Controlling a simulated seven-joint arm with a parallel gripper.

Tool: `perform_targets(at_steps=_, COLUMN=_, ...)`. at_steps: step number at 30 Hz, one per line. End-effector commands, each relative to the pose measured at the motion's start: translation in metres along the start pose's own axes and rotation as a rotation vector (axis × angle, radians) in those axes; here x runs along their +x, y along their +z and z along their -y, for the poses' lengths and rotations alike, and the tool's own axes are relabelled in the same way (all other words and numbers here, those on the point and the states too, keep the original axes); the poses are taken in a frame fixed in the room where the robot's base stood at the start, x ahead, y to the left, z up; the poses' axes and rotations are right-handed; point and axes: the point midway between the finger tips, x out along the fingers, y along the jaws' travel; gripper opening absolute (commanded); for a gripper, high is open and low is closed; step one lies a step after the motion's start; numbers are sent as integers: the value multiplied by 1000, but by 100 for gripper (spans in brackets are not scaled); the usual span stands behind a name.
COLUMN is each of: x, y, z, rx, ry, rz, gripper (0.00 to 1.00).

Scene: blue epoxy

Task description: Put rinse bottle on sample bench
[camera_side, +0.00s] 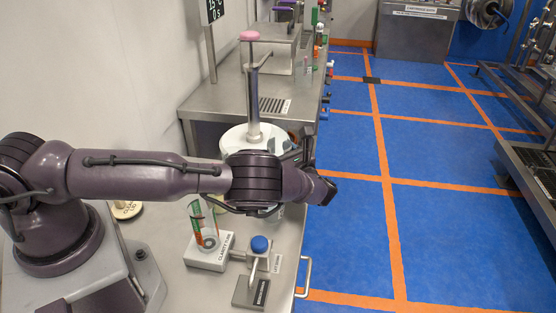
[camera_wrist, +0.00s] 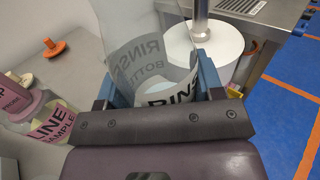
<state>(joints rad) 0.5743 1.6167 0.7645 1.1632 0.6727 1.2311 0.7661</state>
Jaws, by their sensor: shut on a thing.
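The rinse bottle (camera_wrist: 140,62) is clear, with a white band lettered "RINSE BOTTLE", and stands between the two blue fingers of my gripper (camera_wrist: 158,88) in the wrist view. My gripper is shut on it. In the side view my gripper (camera_side: 303,158) is over the right side of the near steel worktop and hides most of the bottle. I cannot tell which surface is the sample bench.
A white drum (camera_side: 230,138) with a steel post and pink knob (camera_side: 250,36) stands just behind my gripper. A tube holder (camera_side: 208,257) and a blue-knobbed stand (camera_side: 260,244) are in front. A "LINE SAMPLE" jar (camera_wrist: 50,122) is at left. Blue floor lies right.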

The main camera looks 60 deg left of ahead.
Motion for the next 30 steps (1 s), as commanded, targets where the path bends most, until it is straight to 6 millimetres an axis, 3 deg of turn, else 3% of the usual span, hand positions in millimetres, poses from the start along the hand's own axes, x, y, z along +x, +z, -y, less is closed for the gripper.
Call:
perform_targets(at_steps=4, x=0, y=-18, z=0, rx=1, ry=0, rz=1, gripper=33)
perform_targets(at_steps=16, x=0, y=-22, z=0, rx=0, ry=0, rz=0, gripper=33)
perform_targets(at_steps=17, x=0, y=-22, z=0, rx=-1, ry=0, rz=0, gripper=68)
perform_targets(at_steps=19, x=0, y=-22, z=0, rx=-1, ry=0, rz=0, gripper=84)
perform_targets(at_steps=30, x=-2, y=-19, z=0, rx=-1, ry=-1, rz=-1, gripper=87)
